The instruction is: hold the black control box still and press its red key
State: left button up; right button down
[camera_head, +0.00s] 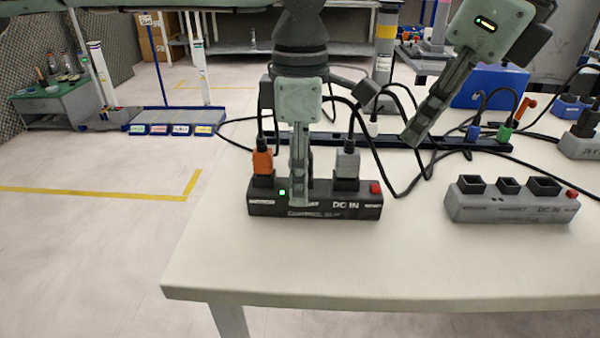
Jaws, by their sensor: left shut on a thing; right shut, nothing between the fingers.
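The black control box (335,210) lies near the front of the white table, marked "DC IN". Its red key (375,187) is at the right end of its top and is uncovered. An orange plug (263,162) and a grey plug (347,163) are in its sockets. A small green light shows on its front left. My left gripper (299,198) points down and is shut on the box between the two plugs; its fingers hide part of the box. My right gripper (410,140) is shut and empty, tilted, above the table, up and right of the red key.
A grey box (508,208) with its own red key (572,193) stands to the right. Black cables loop behind the black box. A dark rail (330,138) with blue and green plugs lies farther back. The table's front is clear.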

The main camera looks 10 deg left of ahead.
dwell(0.8)
jog(key=a+n+t+y, duration=0.1)
jog(key=n, duration=0.1)
jog(key=w+a+r+n+t+y, duration=0.1)
jog(key=n, duration=0.1)
jog(key=a+n+t+y, duration=0.1)
jog(key=n+t, duration=0.1)
jog(key=shift+w+r+y, duration=0.2)
jog(key=shift+r+y, duration=0.1)
jog(key=shift+r, duration=0.05)
send_over(379, 195)
jog(key=shift+f, duration=4.45)
jog(key=shift+f, duration=0.15)
